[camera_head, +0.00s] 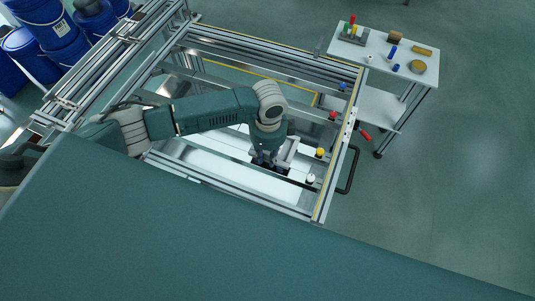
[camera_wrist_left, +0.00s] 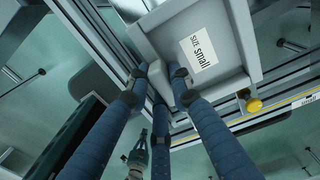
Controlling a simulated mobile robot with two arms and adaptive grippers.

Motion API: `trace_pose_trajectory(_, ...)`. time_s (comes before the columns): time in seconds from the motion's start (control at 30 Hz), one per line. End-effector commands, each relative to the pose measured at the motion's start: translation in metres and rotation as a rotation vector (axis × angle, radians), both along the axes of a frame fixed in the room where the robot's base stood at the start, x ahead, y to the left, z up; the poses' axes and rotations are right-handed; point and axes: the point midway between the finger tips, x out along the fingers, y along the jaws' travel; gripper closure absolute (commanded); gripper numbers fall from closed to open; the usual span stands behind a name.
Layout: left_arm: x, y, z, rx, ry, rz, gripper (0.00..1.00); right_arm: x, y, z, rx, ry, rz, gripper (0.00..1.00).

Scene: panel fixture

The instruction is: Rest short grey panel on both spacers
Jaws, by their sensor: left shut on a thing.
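The short grey panel, a shallow tray-like piece with a raised rim and a label reading "SIZE small" (camera_wrist_left: 168,42), fills the upper middle of the left wrist view. My left gripper (camera_wrist_left: 160,82), with blue fingers, is shut on its near edge. In the head view my left gripper (camera_head: 266,164) hangs over the near right part of the frame, and part of the panel (camera_head: 288,152) shows to its right. I cannot make out the two spacers with certainty. My right gripper is not in view.
The metal rail frame (camera_head: 270,48) has blue, red, yellow (camera_head: 320,152) and white (camera_head: 310,179) knobs along its right side. A black handle (camera_head: 350,172) juts out there. A white cart (camera_head: 385,47) with small parts stands at upper right. Blue drums (camera_head: 38,58) stand at upper left.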

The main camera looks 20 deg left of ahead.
Motion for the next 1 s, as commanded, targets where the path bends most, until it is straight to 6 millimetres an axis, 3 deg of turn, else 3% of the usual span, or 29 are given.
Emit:
trace_pose_trajectory(0.9, 0.000, 0.000, -0.012, 0.000, 0.000, 0.001, 1.00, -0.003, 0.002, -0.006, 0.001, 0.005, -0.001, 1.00)
trace_pose_trajectory(0.93, 0.000, 0.000, -0.011, 0.000, 0.000, 0.001, 0.76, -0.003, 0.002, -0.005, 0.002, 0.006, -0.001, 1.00)
trace_pose_trajectory(1.0, 0.000, 0.000, -0.011, 0.000, 0.000, 0.001, 0.62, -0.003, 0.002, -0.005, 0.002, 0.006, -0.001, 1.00)
